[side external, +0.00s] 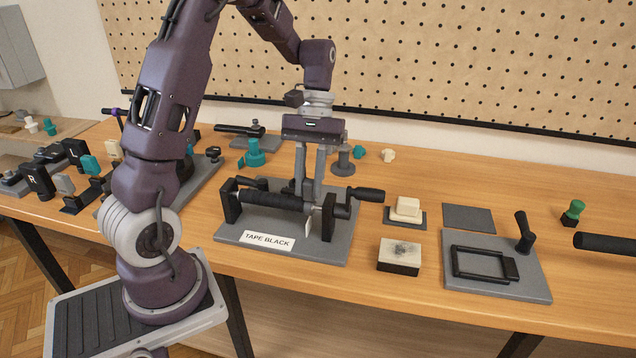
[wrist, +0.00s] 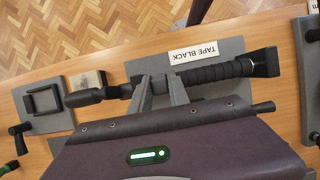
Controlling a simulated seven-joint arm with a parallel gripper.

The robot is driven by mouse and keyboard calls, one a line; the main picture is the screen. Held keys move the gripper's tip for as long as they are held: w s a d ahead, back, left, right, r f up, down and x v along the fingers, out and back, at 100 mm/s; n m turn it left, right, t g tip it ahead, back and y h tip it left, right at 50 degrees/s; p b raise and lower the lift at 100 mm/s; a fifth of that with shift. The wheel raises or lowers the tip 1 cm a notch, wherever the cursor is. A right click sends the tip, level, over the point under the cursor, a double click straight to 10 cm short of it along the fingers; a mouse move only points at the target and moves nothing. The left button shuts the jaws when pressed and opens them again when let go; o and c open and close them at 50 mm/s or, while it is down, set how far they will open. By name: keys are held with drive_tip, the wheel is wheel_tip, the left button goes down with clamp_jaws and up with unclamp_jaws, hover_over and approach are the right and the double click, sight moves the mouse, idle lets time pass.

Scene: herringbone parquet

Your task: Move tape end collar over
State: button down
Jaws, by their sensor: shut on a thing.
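The fixture labelled TAPE BLACK (side external: 268,240) stands on a grey base plate, with a black-wrapped tape bar (side external: 272,201) lying across it. The wrapped bar also shows in the wrist view (wrist: 215,73). My gripper (side external: 308,197) reaches down from above to the bar's right end, between the wrapped part and the crank handle (side external: 367,193). In the wrist view my gripper (wrist: 160,86) has its fingers either side of a short dark piece on the bar, apparently the end collar (wrist: 159,84). The fingers hide most of it. The collar appears still around the bar.
To the right are a cream block on a grey pad (side external: 407,209), a stamped block (side external: 399,256) and a plate with a black frame and upright handle (side external: 497,266). Teal and grey pieces (side external: 254,153) stand behind. Bare table lies in front of the fixture.

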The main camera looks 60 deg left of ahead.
drive_tip(key=c, duration=1.2)
unclamp_jaws()
drive_tip(key=shift+s+a, duration=0.15)
drive_tip(key=shift+c, duration=0.2)
drive_tip(key=v, duration=0.7)
drive_tip(key=shift+r, duration=0.2)
drive_tip(key=s+d+r+m+t+y, duration=0.2)
drive_tip(key=s+d+r+m+t, duration=0.15)
drive_tip(key=s+d+r, duration=0.35)
drive_tip(key=s+d+f+m+t+y, duration=0.1)
drive_tip(key=s+d+f+m+t, duration=0.1)
drive_tip(key=s+d+m+t, duration=0.3)
drive_tip(key=s+d, duration=0.1)
drive_tip(key=s, duration=0.3)
drive_tip(key=shift+s+d+f, duration=0.2)
drive_tip(key=shift+s+d, duration=0.1)
drive_tip(key=shift+d, duration=0.05)
